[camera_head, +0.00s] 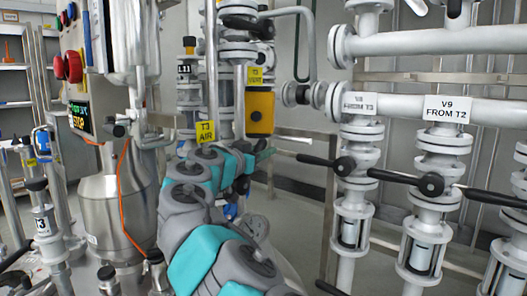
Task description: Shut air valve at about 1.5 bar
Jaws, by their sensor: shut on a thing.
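My grey and teal arm reaches up from the bottom centre. My gripper (258,148) is at its far end, right of the yellow "T3 AIR" label (206,136). It is small and partly covered by my own wrist. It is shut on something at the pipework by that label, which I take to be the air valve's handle. The air valve itself is mostly hidden behind my arm, so its handle angle cannot be told. I cannot make out a pressure reading in this view.
A yellow box (260,112) sits just above my gripper, below the "T3 VENT" label (255,76). Black-handled valves marked "FROM T3" (360,103) and "V9 FROM T2" (446,109) stand at right. A steel vessel (113,212) and a control panel (76,75) with red knobs stand at left.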

